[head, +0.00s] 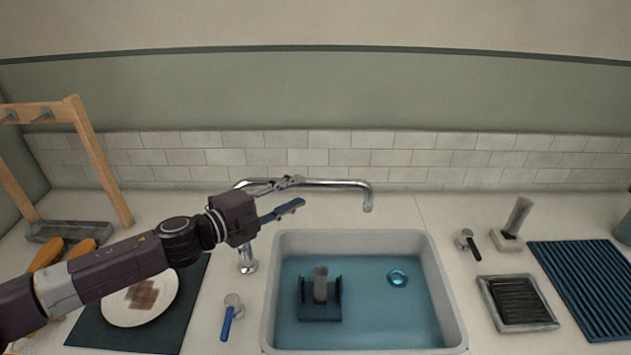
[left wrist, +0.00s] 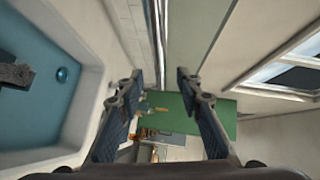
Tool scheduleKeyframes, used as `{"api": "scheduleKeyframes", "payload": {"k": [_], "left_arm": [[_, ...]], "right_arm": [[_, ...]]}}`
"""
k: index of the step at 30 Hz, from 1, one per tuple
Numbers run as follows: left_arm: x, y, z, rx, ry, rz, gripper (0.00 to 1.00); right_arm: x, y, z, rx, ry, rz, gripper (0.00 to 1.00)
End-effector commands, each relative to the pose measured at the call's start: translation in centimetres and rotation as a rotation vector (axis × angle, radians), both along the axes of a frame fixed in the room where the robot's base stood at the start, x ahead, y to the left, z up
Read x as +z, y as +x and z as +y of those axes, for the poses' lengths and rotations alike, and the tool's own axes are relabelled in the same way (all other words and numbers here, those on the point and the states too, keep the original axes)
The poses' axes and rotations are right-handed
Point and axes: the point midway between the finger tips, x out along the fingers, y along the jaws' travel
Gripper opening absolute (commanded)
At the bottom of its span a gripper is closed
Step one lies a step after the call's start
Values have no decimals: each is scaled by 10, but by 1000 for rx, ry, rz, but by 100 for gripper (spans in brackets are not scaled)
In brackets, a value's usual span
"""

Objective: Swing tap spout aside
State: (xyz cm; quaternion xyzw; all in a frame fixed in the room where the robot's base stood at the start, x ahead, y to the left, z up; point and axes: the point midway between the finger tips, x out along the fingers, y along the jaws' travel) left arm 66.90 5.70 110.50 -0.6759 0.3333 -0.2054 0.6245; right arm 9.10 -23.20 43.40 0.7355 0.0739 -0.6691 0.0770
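The chrome tap spout (head: 335,183) runs level to the right from its post and bends down at its end, over the sink's back edge. The tap base (head: 247,266) stands on the counter left of the sink; my arm and gripper hide part of the post. My left gripper (head: 297,192) is open, with its fingers at the spout's left part. My right gripper is not in view.
A plate (head: 120,310) lies under my arm. A wooden rack (head: 100,165) stands left.

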Motion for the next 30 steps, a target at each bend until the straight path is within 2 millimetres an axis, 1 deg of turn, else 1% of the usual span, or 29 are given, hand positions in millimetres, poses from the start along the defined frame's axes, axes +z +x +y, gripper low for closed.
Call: {"api": "scheduleKeyframes", "payload": {"k": [10,15,19,26,27,30], "left_arm": [[-5,34,-38,-2,-2,1,33],[-8,46,-49,0,-3,1,33],[-10,50,-53,1,-3,1,33],[-10,50,-53,1,-3,1,33],[-10,50,-53,1,-3,1,32],[-10,50,-53,1,-3,1,21]], "right_arm": [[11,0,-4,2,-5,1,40],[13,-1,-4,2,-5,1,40],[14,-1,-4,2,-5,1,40],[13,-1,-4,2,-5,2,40],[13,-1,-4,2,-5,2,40],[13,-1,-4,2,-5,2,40]]}}
